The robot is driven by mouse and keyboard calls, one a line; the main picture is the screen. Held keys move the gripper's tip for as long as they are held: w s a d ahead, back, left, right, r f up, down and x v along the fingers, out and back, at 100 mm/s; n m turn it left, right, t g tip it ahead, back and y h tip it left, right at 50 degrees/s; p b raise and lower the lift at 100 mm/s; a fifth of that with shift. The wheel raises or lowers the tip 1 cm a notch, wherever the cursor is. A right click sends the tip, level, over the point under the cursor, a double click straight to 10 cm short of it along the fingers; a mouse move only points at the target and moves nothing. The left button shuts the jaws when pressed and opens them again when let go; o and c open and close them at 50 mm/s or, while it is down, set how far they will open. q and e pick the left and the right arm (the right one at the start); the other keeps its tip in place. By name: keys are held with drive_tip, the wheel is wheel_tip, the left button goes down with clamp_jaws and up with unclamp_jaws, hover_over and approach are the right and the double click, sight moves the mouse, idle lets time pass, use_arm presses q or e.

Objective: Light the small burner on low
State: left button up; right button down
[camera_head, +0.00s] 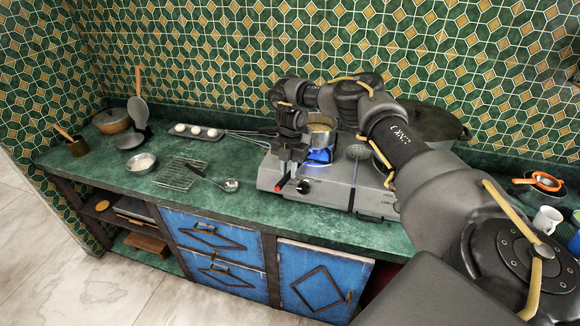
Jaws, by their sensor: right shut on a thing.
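The grey gas hotplate (265,178) stands on the green counter. A small pot (322,131) stands on its left burner, and blue flame (320,155) shows below the pot. A dark round knob (304,187) is on the front left, with an OFF mark beside it. My right gripper (283,174) reaches down at the hotplate's front left corner, just left of this knob. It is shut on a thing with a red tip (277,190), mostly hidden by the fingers. The right-hand knob is hidden or unclear behind my arm. My left gripper is out of view.
A large dark pan (432,122) is on the hotplate's right side, partly behind my right arm. Cups (546,220) stand at far right.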

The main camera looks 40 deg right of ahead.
drive_tip(key=s+a+r+p, duration=0.1)
drive_tip(key=s+a+p, duration=0.2)
drive_tip(key=a, duration=0.4)
drive_tip(key=s+a+r+p, duration=0.1)
drive_tip(key=s+a+p, duration=0.2)
drive_tip(key=a+p, duration=0.3)
drive_tip(key=a, duration=0.2)
drive_tip(key=shift+s+a, duration=0.3)
drive_tip(key=shift+s, duration=0.05)
